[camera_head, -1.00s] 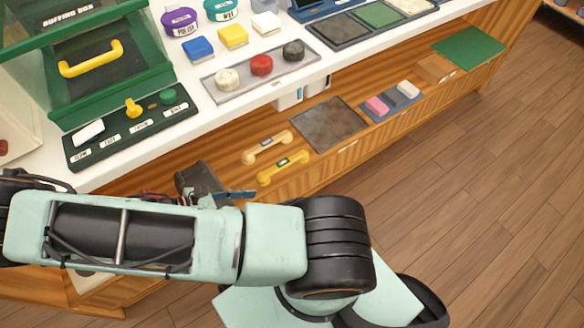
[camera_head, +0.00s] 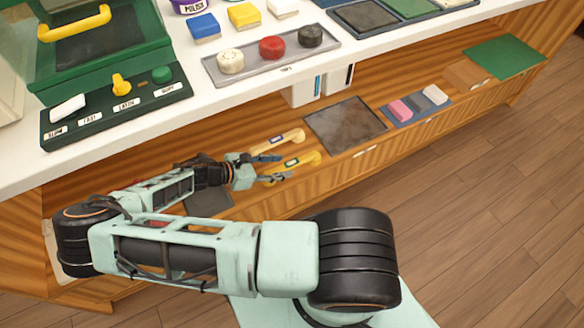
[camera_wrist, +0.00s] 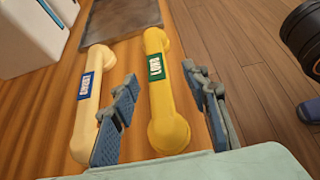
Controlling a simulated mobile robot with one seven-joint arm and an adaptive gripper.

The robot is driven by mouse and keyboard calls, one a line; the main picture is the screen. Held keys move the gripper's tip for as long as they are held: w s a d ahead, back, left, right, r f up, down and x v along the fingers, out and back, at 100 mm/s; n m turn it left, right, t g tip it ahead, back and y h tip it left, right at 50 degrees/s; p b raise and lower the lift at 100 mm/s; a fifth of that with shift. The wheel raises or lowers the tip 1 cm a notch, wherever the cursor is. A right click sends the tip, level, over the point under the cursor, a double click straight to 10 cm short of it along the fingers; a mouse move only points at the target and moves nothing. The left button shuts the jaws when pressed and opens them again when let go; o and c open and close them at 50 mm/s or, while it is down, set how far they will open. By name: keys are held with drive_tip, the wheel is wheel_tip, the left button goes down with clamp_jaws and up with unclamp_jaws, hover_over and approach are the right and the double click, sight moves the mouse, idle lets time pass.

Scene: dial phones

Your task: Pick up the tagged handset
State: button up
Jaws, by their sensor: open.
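A yellow handset (camera_head: 300,161) with a green label lies on the low wooden shelf; it also shows in the wrist view (camera_wrist: 164,105). A cream handset (camera_head: 285,140) with a blue label lies beside it, on the left in the wrist view (camera_wrist: 97,62). Both carry labels, with lettering hard to read for certain. My gripper (camera_head: 275,168) is open at the near ends of the handsets. In the wrist view its fingers (camera_wrist: 160,80) stand either side of the yellow handset, the left finger overlapping the cream one's near end. I cannot tell whether they touch.
A dark square plate (camera_head: 345,126) lies beyond the handsets, and white boxes (camera_head: 305,91) stand behind. A blue tray (camera_head: 413,107) with small blocks is further right. The white counter (camera_head: 200,110) overhangs the shelf. The wooden floor (camera_head: 480,190) in front is clear.

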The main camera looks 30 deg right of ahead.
sight(289, 164)
drive_tip(key=x, duration=0.2)
drive_tip(key=b+x, duration=0.2)
drive_tip(key=x, duration=0.1)
drive_tip(key=shift+w+d+f, duration=0.15)
drive_tip(key=shift+w+d, duration=0.1)
drive_tip(key=shift+w, duration=0.05)
drive_tip(key=shift+c, duration=0.4)
clamp_jaws()
